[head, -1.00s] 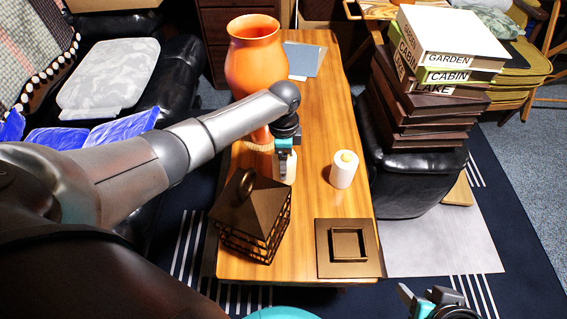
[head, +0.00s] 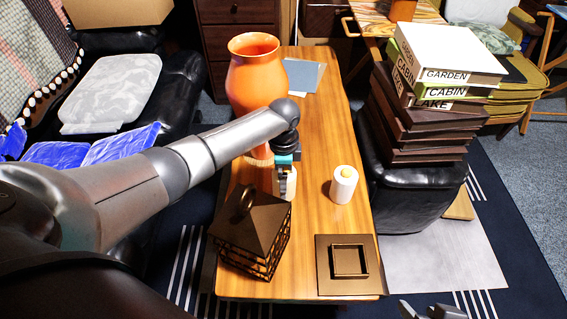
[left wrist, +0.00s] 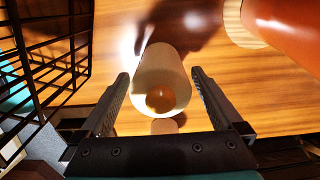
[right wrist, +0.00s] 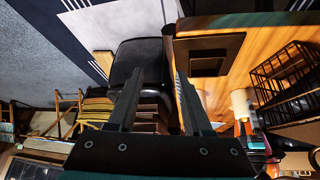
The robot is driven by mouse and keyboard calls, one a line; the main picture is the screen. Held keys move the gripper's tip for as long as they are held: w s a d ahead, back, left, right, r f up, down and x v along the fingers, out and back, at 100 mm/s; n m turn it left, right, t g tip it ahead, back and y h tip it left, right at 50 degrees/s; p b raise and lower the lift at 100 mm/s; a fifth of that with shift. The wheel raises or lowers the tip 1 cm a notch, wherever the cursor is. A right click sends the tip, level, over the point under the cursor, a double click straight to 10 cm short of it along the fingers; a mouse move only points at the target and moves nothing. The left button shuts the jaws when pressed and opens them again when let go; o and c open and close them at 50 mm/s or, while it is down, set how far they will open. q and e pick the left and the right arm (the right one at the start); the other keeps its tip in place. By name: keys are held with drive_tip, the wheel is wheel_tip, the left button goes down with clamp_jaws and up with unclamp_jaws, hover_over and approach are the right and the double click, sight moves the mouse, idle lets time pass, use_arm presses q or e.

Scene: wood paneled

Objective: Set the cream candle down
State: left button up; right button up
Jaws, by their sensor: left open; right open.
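A cream candle (left wrist: 160,85) stands between the fingers of my left gripper (left wrist: 158,92) in the left wrist view, with a gap on both sides. My left gripper is open around it; in the head view the gripper (head: 285,184) is low over the wooden table (head: 315,120), largely covering this candle. A second pale candle (head: 343,187) with a yellow top stands upright on the table to its right. My right gripper (head: 432,312) is at the bottom edge of the head view, open and empty; it also shows in the right wrist view (right wrist: 160,80).
A dark lantern (head: 252,235) stands in front of my left gripper. An orange vase (head: 254,75) stands behind it. A square brown tray-like piece (head: 328,285) lies at the table's front right. Stacked boxes (head: 425,125) rise right of the table. The table between candle and tray is bare.

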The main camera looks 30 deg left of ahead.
use_arm(q)
wheel_tip(320, 180, up, 4)
drive_tip(key=shift+f+p, duration=0.1)
drive_tip(key=shift+p, duration=1.05)
wheel_tip(320, 180, up, 8)
drive_tip(key=p, duration=0.3)
drive_tip(key=shift+f+p, duration=0.25)
drive_tip(key=shift+p, duration=0.15)
drive_tip(key=shift+r, duration=0.4)
use_arm(e)
drive_tip(key=s+d+f+g, duration=0.1)
drive_tip(key=s+f+g, duration=0.2)
drive_tip(key=f, duration=0.8)
drive_tip(key=shift+s+d+f+h, duration=0.25)
drive_tip(key=shift+f+h, duration=0.05)
drive_tip(key=shift+h, duration=0.1)
